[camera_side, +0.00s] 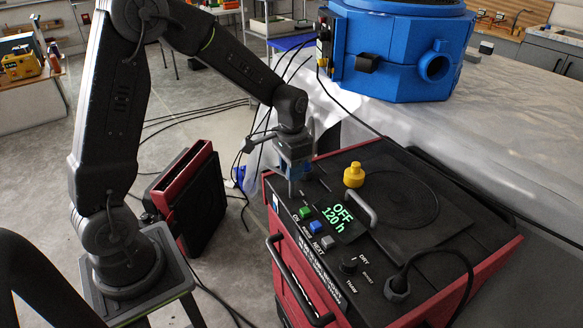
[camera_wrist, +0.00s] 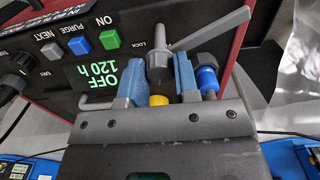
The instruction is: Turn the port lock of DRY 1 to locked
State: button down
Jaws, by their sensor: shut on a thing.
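The red dryer (camera_side: 487,258) has a black top panel with a lit display (camera_side: 339,216) reading OFF and 120 h. I cannot read a DRY 1 label. My gripper (camera_wrist: 161,80) is shut on the lock, with a blue-padded finger on each side. In the side view my gripper (camera_side: 293,178) reaches down at the panel's left end and hides the lock.
Green, blue and grey buttons (camera_side: 316,226) and a black dial (camera_side: 349,265) line the panel. A blue fitting (camera_wrist: 207,78) is close beside the right finger.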

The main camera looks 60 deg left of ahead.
jog(key=m, duration=1.1)
jog(key=shift+w+r+m, duration=0.1)
jog(key=shift+m, duration=2)
jog(key=c, duration=0.9)
grip_release()
jog(key=shift+o, duration=0.2)
notch_tip(320, 180, up, 14)
